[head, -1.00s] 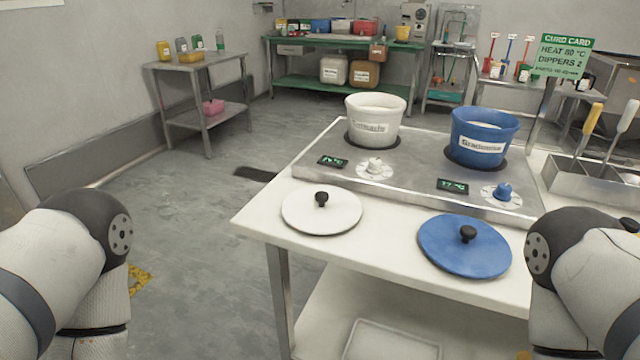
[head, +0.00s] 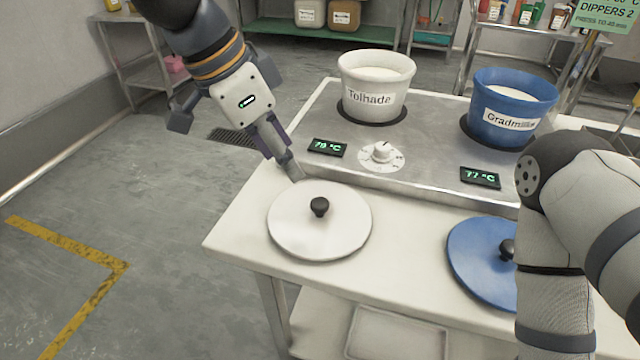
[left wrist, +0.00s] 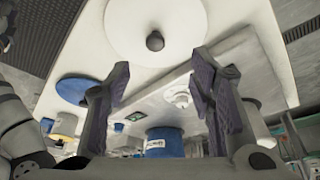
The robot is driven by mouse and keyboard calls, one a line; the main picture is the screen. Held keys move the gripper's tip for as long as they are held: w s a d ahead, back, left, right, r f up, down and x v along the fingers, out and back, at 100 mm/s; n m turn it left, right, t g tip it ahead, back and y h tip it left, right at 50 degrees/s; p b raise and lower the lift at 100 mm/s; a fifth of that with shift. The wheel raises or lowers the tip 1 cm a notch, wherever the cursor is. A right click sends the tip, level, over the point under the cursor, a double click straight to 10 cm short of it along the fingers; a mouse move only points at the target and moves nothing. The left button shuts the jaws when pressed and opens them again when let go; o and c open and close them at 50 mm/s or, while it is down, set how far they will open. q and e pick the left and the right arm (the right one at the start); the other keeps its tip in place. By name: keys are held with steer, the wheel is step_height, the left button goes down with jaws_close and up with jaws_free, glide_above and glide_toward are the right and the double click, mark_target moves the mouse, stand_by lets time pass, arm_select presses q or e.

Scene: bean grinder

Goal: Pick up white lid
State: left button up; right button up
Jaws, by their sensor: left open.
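The white lid (head: 296,228), a flat disc with a black knob (head: 320,206), lies on the front left of the white table. My left gripper (head: 291,172) is open and empty, pointing down just behind the lid's far edge, apart from the knob. In the left wrist view the lid (left wrist: 178,22) and its knob show at the top, beyond the spread fingertips (left wrist: 160,72). Whether a finger touches the rim cannot be told. My right arm crosses the right side of the head view; its gripper is out of view.
The blue lid (head: 474,262) lies to the right, partly behind my right arm. Behind the lids, a metal heating unit (head: 420,140) carries a white pot (head: 360,104) and a blue pot (head: 490,125). A tray (head: 395,335) sits on the lower shelf. Floor is open at left.

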arm_select(q)
glide_toward(319, 202)
step_height(319, 202, down, 3)
steer(key=shift+d+r+b, duration=0.1)
steer(key=shift+d+b, duration=0.05)
steer(key=shift+b, duration=0.2)
steer(key=shift+x, duration=0.85)
steer(key=x, duration=0.4)
steer(key=shift+w+d, duration=0.1)
steer(key=shift+d, duration=0.3)
steer(key=shift+w, duration=0.1)
steer(key=shift+c, duration=1.3)
jaws_close()
arm_select(e)
steer(key=shift+s+f+g, duration=0.3)
steer(key=shift+s+f, duration=0.35)
steer(key=shift+s, duration=0.3)
